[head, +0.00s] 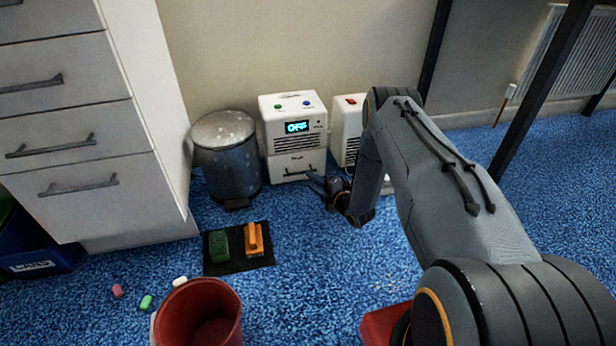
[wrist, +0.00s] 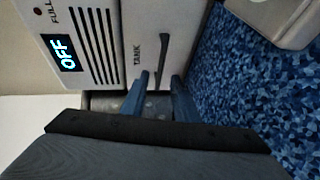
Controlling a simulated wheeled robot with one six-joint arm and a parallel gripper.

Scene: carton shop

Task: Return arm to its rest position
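My gripper (head: 318,182) is stretched out low at the front of a white machine (head: 292,115) with an "OFF" display in the head view. In the wrist view, the two blue fingers of my gripper (wrist: 160,95) are apart, with nothing seen between them. They are close to the dark handle of the drawer marked "TANK" (wrist: 150,50). I cannot tell whether they touch it. The display of the machine (wrist: 68,52) reads "OFF", and "FULL" is printed beside it. The drawer looks closed.
A metal bin (head: 228,160) stands left of the machine, and a second white unit (head: 346,125) stands right of it. A black mat (head: 222,268) with a green and an orange item lies on the blue carpet. A red bucket (head: 233,310) and white drawers (head: 75,130) are at left.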

